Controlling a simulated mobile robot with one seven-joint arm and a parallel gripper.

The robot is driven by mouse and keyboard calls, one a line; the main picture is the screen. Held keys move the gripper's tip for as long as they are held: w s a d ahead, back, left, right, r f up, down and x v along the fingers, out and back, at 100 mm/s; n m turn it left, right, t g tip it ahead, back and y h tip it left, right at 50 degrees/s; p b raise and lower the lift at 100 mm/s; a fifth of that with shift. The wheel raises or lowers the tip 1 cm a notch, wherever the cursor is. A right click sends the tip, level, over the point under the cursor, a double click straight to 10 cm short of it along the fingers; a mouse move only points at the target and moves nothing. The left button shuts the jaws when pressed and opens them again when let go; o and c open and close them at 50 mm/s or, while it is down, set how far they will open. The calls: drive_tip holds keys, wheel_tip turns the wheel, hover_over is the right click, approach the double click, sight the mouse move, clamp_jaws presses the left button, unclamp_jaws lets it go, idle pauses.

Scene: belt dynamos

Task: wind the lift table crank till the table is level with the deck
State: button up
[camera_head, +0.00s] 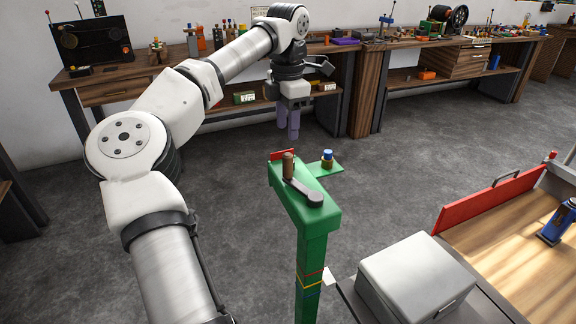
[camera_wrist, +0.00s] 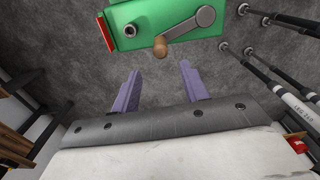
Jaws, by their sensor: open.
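The crank sits on top of a green post (camera_head: 310,245). Its grey crank arm (camera_head: 303,193) runs to a brown wooden handle (camera_head: 288,166) standing upright at the post's far-left end. My gripper (camera_head: 288,132) hangs above and beyond the handle, apart from it, with purple fingers pointing down. In the wrist view my gripper (camera_wrist: 160,70) has its fingers spread with only floor between them. The handle (camera_wrist: 160,47) and crank arm (camera_wrist: 192,24) show past the fingertips. The wooden deck or table surface (camera_head: 500,255) is at right; I cannot tell the two levels apart.
A red panel (camera_head: 490,200) edges the wooden surface, which bears a blue device (camera_head: 556,222). A grey box (camera_head: 415,280) stands right of the post. A small green bracket (camera_head: 327,169) sticks out beside the crank. Workbenches (camera_head: 210,60) line the wall; the floor between is clear.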

sight(288, 166)
wheel_tip(288, 166, down, 12)
drive_tip(key=shift+d+f+p, duration=0.1)
drive_tip(key=shift+p, duration=0.8)
clamp_jaws()
